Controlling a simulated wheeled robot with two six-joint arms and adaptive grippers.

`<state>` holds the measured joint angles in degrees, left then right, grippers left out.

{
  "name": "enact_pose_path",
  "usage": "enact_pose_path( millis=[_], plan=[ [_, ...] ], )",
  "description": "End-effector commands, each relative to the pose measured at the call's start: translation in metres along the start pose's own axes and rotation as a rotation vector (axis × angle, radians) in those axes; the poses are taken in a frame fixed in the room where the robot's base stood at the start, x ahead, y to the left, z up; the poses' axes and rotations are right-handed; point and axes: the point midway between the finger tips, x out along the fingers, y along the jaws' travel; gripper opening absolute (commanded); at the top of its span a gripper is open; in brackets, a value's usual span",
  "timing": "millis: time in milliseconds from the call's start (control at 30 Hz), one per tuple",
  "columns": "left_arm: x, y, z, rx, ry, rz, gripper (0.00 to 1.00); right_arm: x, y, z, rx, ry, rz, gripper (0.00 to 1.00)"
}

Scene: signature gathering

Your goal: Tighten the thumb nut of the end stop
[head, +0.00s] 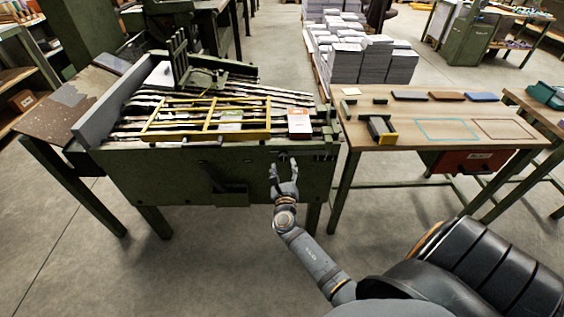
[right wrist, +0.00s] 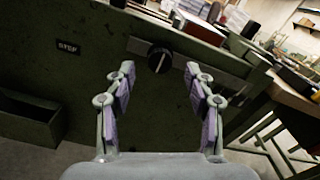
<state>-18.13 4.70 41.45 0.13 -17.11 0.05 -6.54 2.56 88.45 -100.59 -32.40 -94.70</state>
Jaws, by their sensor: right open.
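In the right wrist view a round black knob (right wrist: 159,60), which looks like the thumb nut, sits on a grey bar (right wrist: 198,61) on the machine's green front panel. My right gripper (right wrist: 158,75) is open, its two fingers spread to either side of the knob. The fingers look apart from it, and a gap shows between the knob and the palm. In the head view my right gripper (head: 284,168) is in front of the right part of the green panel (head: 160,186). The knob is too small there to make out clearly. My left gripper is not in view.
A STOP label (right wrist: 68,47) is left of the knob, and a green open bin (right wrist: 30,118) is at lower left. A yellow frame (head: 208,118) lies on the machine's top. A wooden table (head: 440,122) stands close on the right. The floor in front is clear.

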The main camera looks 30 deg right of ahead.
Motion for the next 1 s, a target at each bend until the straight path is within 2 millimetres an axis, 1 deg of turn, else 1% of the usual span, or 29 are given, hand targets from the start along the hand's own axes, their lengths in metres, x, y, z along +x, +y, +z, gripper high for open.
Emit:
enact_pose_path(
  millis=[33, 100, 200, 333, 533, 567, 900, 967, 1000],
  plan=[
    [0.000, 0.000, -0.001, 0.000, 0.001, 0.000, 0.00, 0.010, 0.000, 0.001, 0.000, -0.002, -0.001, 0.54],
    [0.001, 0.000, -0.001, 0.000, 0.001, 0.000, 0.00, 0.021, 0.000, 0.000, 0.000, -0.001, 0.000, 0.54],
    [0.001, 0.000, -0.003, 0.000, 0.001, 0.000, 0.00, 0.032, 0.000, -0.001, 0.001, 0.000, 0.001, 0.54],
    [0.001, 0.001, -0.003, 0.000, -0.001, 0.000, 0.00, 0.038, 0.000, -0.001, 0.001, 0.001, 0.001, 0.54],
    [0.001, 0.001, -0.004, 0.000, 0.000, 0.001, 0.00, 0.038, 0.000, -0.001, 0.002, 0.002, 0.001, 0.54],
    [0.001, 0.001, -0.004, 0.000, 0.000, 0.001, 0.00, 0.038, 0.000, -0.001, 0.002, 0.002, 0.001, 0.53],
    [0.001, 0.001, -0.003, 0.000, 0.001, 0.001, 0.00, 0.037, 0.000, -0.001, 0.002, 0.002, 0.001, 0.07],
    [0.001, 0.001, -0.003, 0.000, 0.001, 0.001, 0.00, 0.037, 0.000, -0.001, 0.002, 0.002, 0.001, 0.00],
    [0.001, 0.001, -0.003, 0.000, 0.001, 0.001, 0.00, 0.037, 0.000, -0.001, 0.002, 0.002, 0.001, 0.00]
  ],
)
